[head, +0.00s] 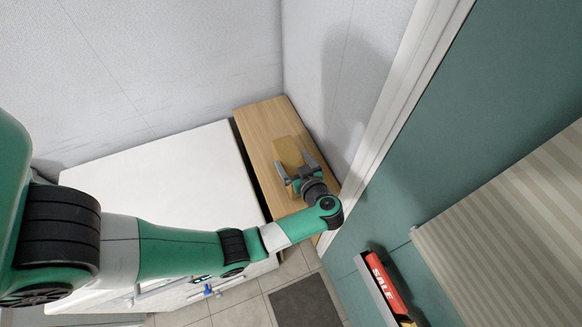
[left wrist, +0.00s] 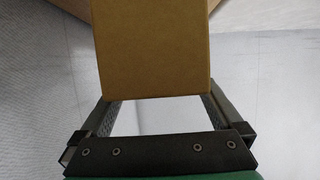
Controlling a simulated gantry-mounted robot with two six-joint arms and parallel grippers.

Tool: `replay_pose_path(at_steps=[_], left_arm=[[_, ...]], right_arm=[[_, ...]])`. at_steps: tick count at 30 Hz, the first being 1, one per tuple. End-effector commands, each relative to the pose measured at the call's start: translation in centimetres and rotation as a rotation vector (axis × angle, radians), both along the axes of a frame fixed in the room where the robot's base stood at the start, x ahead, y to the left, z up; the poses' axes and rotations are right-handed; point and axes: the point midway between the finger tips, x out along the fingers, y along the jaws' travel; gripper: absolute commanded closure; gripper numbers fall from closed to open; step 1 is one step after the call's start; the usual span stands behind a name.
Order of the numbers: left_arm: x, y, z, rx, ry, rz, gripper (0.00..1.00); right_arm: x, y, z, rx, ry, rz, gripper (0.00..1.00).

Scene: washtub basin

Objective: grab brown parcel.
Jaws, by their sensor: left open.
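The brown parcel (head: 287,149) is a plain box on the light wooden top of a narrow cabinet (head: 261,121). My left gripper (head: 293,165) is open at the parcel's near end, with one finger toward each side. In the left wrist view, the parcel (left wrist: 150,48) fills the upper middle. The open fingers (left wrist: 157,101) show to the left and right of its lower edge, with a gap between the parcel and the gripper's base. I cannot tell whether either finger touches it. My right gripper is not in view.
A wide white unit (head: 150,185) stands left of the wooden cabinet, with a dark gap between them. A grey wall is close behind and right of the cabinet. A white door frame (head: 385,130) and green wall stand at right. A red SALE box (head: 382,283) sits lower right.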

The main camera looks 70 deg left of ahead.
Motion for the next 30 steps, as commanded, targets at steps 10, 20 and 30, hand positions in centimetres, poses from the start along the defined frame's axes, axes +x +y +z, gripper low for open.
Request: replay_pose_path(at_steps=[10,20,30], left_arm=[[0.0,1.9,-0.8,0.000,0.000,-0.001,0.00],[0.0,1.9,-0.8,0.000,0.000,-0.001,0.54],[0.0,1.9,-0.8,0.001,0.000,-0.001,1.00]], right_arm=[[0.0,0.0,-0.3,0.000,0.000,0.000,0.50],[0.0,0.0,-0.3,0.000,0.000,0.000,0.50],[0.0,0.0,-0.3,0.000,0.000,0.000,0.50]])
